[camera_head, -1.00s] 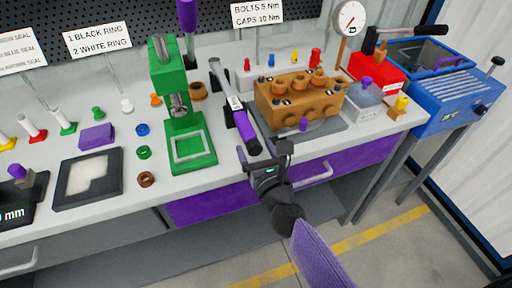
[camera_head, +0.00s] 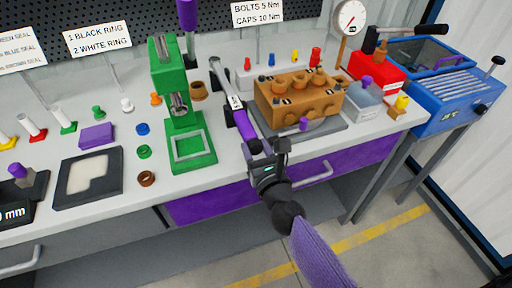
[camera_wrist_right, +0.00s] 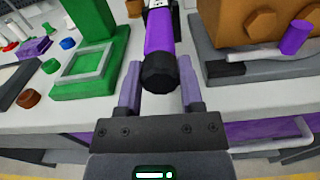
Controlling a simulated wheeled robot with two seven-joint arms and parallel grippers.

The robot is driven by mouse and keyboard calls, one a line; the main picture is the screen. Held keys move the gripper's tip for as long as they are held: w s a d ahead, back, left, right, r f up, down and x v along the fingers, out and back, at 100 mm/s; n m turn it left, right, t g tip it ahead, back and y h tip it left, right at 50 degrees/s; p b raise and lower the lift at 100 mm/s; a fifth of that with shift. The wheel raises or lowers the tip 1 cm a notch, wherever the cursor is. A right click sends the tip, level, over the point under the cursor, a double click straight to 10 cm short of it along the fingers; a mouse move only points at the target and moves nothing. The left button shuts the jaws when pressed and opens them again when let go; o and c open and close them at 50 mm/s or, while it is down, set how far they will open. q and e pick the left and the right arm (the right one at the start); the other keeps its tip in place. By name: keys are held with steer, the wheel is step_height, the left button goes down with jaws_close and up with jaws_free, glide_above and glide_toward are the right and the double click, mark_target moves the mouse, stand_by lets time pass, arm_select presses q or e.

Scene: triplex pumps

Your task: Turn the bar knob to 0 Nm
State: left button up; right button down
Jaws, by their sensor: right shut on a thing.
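The bar (camera_head: 243,122) is a torque wrench with a metal shaft, a white label and a purple grip. It lies on the bench with its handle end toward the front edge. Its black end knob (camera_wrist_right: 160,73) shows clearly in the right wrist view, between the two purple fingers of my right gripper (camera_wrist_right: 158,85). My right gripper (camera_head: 267,158) is at the bench's front edge and is shut on the knob. The scale reading on the bar is too small to read. My left gripper is not in view.
A green press (camera_head: 190,145) stands left of the bar. A brown pump block (camera_head: 300,103) on a grey plate (camera_head: 328,128) sits to its right. A sign (camera_head: 257,12) reads bolts 5 Nm, caps 10 Nm. A purple drawer (camera_head: 215,200) is below the bench.

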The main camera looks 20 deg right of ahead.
steer(key=shift+n, duration=0.9)
steer(key=n+p, duration=0.1)
steer(key=n, duration=0.6)
steer(key=shift+a, duration=0.1)
steer(key=n+p, duration=0.1)
steer(key=n, duration=0.2)
steer(key=shift+n, duration=1.2)
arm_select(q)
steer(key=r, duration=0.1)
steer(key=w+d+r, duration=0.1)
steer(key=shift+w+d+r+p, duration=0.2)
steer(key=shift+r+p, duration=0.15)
arm_select(e)
steer(key=shift+f+n, duration=0.1)
steer(key=shift+n, duration=0.4)
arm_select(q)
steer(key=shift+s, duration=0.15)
arm_select(e)
steer(key=shift+c, duration=1.1)
jaws_free()
